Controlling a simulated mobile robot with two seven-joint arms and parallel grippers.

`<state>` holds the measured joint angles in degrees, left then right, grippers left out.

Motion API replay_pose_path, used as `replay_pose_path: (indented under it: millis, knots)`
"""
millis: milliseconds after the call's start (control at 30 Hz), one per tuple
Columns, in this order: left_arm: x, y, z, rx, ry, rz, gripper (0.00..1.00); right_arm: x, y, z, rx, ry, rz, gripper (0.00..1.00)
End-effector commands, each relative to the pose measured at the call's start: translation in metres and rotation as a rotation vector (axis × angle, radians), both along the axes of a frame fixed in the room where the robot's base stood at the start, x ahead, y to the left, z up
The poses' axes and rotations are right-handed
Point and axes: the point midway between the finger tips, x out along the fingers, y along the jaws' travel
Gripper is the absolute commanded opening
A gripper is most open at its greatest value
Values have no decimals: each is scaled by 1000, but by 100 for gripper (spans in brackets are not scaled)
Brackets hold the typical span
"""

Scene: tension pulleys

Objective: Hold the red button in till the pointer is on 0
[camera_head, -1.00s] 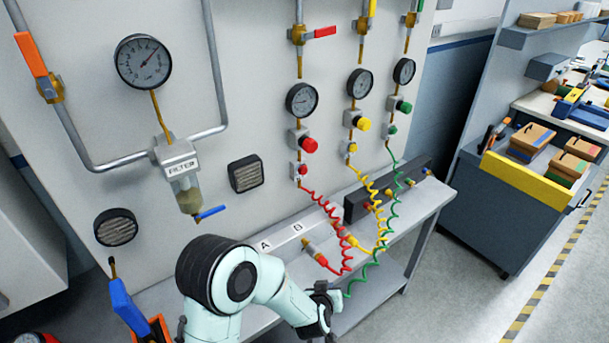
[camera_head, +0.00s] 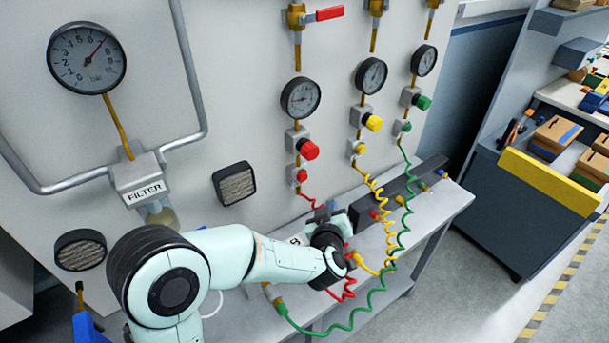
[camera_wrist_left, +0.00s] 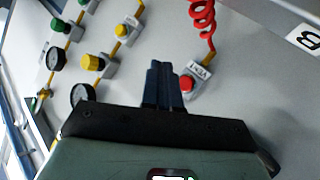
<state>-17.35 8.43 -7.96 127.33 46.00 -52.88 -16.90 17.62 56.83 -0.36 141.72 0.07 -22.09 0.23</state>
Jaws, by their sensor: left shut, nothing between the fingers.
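The small red button (camera_head: 302,175) sits on a fitting on the wall panel, below a larger red knob (camera_head: 308,149). The round gauge (camera_head: 300,98) is above them; its pointer slants left, but its numbers are too small to read. In the left wrist view, the red button (camera_wrist_left: 187,84) has a white label beside it. My left gripper (camera_head: 322,211) is shut and empty, below the button in the head view. Its fingertips (camera_wrist_left: 163,66) appear just left of the button in the wrist view; I cannot tell whether they touch. My right gripper is not in view.
Coiled red, yellow (camera_head: 372,190) and green (camera_head: 400,210) hoses hang close to my left arm. A yellow knob (camera_head: 373,123) and a green knob (camera_head: 422,102) are to the right. A grey bench (camera_head: 436,208) runs below the panel. A filter (camera_head: 145,188) is at left.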

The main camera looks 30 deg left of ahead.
Motion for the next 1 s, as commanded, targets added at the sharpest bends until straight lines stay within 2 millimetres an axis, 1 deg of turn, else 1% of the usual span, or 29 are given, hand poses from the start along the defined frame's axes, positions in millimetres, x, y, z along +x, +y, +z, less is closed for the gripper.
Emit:
replay_pose_path:
  millis: [167, 267, 700, 900, 1000]
  knots:
    - [1, 2, 0, 0, 0, 0, 0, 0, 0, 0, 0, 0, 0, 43]
    - [3, 8, 0, 1, -1, 2, 0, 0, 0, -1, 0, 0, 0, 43]
    - [25, 62, -1, 1, 0, 2, 0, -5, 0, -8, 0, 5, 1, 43]
    - [32, 78, -1, 1, 0, 1, 0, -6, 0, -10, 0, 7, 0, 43]
    - [33, 81, -1, 0, 0, 0, 0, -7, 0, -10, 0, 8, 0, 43]
